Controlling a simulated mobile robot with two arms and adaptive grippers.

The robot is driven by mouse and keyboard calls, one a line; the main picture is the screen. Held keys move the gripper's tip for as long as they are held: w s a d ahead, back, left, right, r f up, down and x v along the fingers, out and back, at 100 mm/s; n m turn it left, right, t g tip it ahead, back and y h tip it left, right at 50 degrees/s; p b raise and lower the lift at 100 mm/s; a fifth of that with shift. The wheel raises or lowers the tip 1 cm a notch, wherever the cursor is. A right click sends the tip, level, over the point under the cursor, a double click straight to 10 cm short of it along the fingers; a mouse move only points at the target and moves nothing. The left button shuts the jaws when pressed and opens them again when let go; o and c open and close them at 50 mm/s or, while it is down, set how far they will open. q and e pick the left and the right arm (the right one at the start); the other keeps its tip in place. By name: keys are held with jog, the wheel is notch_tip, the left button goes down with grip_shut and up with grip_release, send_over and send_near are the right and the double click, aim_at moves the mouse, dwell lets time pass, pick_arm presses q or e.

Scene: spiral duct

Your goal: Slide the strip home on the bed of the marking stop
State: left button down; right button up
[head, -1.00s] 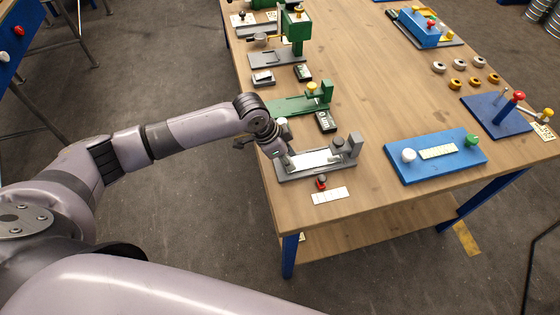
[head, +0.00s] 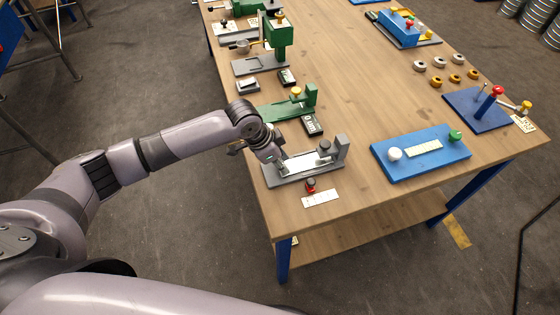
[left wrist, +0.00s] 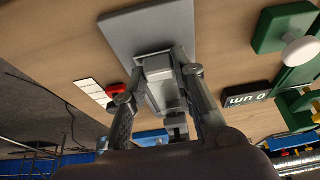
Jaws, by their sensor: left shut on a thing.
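The marking stop (head: 277,182) is a grey fixture near the table's front left corner. It has a long flat bed, a grey knob and an upright block at its right end. The pale strip (head: 302,164) lies along the bed. My left gripper (head: 279,162) is at the strip's left end, shut on it. In the left wrist view, my left gripper (left wrist: 161,58) has its fingers on either side of a light grey piece over the grey base plate (left wrist: 125,35). The fingers partly hide the strip and bed there. My right gripper is out of view.
A red-and-black button piece (head: 310,185) and a white card (head: 321,198) lie in front of the stop. A green fixture (head: 290,106) and a dark display box (head: 312,125) stand behind it. A blue board (head: 420,158) is to the right, with bare table between.

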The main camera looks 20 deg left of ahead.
pick_arm(q)
jog(key=shift+w+d, duration=0.1)
jog(key=shift+d, duration=0.05)
jog(key=c, duration=1.2)
grip_release()
jog(key=shift+o, duration=0.4)
jog(key=o, duration=0.4)
jog(key=shift+o, duration=0.2)
notch_tip(320, 180, up, 7)
jog(key=p, duration=0.7)
jog(key=shift+p, duration=0.3)
